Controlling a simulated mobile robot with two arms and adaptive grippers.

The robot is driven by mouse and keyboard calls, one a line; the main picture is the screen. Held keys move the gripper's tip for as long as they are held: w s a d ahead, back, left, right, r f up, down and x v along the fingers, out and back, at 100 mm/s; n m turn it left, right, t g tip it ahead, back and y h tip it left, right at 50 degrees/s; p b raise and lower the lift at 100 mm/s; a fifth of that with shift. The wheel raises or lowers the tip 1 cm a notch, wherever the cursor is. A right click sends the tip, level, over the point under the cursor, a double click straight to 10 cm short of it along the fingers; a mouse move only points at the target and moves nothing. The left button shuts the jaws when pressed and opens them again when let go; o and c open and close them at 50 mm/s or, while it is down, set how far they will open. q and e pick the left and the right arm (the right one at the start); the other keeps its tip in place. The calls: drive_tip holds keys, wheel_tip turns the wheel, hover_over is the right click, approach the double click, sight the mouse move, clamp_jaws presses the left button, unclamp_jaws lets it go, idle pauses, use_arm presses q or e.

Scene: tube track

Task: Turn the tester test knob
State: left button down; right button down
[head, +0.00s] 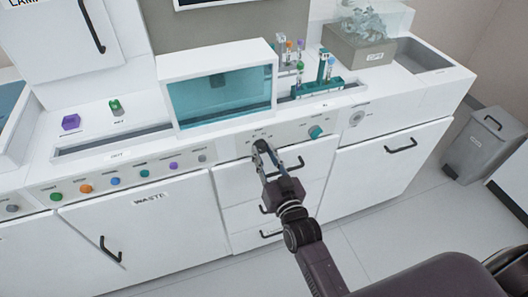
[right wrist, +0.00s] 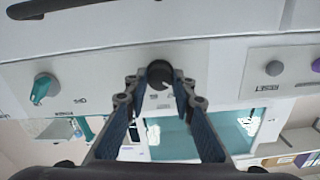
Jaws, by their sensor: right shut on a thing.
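The black test knob (right wrist: 159,74) sits on the white front panel of the tester, with small markings around it. My right gripper (right wrist: 158,82) is shut on the knob, one finger on each side of it in the right wrist view. In the head view the right gripper (head: 264,150) reaches up to the panel below the teal-windowed tester (head: 222,92), and its fingers mostly hide the knob. My left gripper is not in view.
A teal knob (head: 316,131) is on the panel right of my gripper. Several coloured buttons (head: 115,181) line the panel to the left. Drawers with black handles (head: 285,166) lie below. A rack with tubes (head: 318,88) stands right of the window. A grey bin (head: 484,143) is at far right.

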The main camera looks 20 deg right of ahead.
drive_tip(key=m+p, duration=0.2)
drive_tip(key=m, duration=0.5)
drive_tip(key=m+p, duration=0.1)
drive_tip(key=m, duration=0.1)
drive_tip(key=shift+m, duration=0.4)
drive_tip(key=m, duration=0.5)
drive_tip(key=m+b, duration=0.1)
drive_tip(key=m, duration=0.3)
drive_tip(key=shift+m+b, duration=0.4)
drive_tip(key=shift+m, duration=1.2)
drive_tip(key=c, duration=1.6)
unclamp_jaws()
